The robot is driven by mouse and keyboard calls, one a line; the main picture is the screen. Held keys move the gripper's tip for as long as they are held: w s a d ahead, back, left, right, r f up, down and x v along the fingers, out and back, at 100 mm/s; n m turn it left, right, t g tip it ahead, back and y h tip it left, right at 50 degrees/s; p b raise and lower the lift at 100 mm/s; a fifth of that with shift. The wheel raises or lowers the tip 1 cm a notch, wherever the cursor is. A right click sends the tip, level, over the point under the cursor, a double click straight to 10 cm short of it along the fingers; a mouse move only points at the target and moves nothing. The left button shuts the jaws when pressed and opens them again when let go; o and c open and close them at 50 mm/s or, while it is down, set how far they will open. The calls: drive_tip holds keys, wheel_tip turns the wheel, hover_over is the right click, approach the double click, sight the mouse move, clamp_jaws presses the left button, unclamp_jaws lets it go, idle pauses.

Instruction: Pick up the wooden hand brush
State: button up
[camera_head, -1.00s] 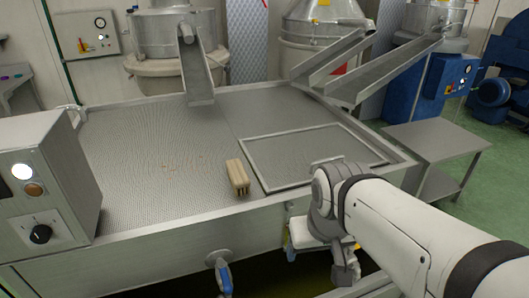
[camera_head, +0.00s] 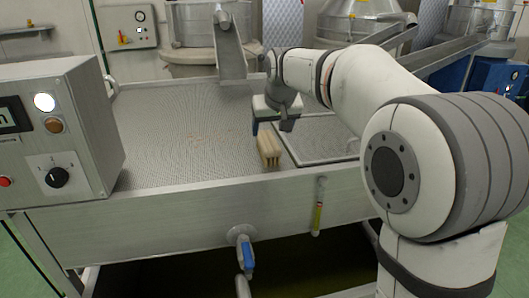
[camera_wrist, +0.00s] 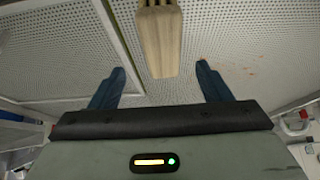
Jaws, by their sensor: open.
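The wooden hand brush (camera_head: 268,148) lies on the perforated metal tray near its front edge, left of the framed panel. It is a pale wooden block with slats or bristle rows on one side. My gripper (camera_wrist: 161,78) is open and empty, with one blue finger on each side. In the head view my gripper (camera_head: 270,126) hangs over the tray just behind and above the brush; whether they touch cannot be told.
The tray's metal front rim (camera_head: 200,196) runs close to the brush. A control box (camera_head: 62,130) stands at the left, and a chute (camera_head: 230,45) comes down at the back. A blue-handled valve (camera_head: 247,252) is below the rim.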

sight(268, 140)
drive_tip(key=x, duration=0.7)
drive_tip(key=shift+a, duration=0.2)
drive_tip(key=shift+s+r, duration=0.1)
drive_tip(key=shift+f, duration=0.3)
